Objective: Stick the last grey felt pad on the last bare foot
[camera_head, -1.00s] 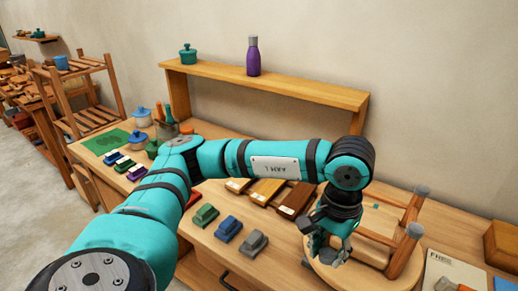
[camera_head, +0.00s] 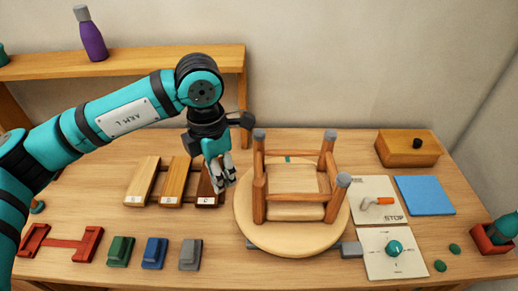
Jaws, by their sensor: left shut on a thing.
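An upturned wooden stool (camera_head: 293,207) stands on the bench with its legs up. Grey pads show on three feet: back left (camera_head: 260,134), back right (camera_head: 330,134) and front right (camera_head: 343,180). The front left leg (camera_head: 258,203) ends in bare brown wood. My left gripper (camera_head: 223,181) points down just left of the stool, apart from that leg. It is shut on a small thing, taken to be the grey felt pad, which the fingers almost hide.
Wooden sample blocks (camera_head: 173,183) stand left, close to the left gripper. Green, blue and grey blocks (camera_head: 190,253) lie in front. Switch panels (camera_head: 378,200), a blue sheet (camera_head: 424,195), a wooden box (camera_head: 408,148) and green discs (camera_head: 455,248) are at right. A shelf (camera_head: 200,65) stands behind.

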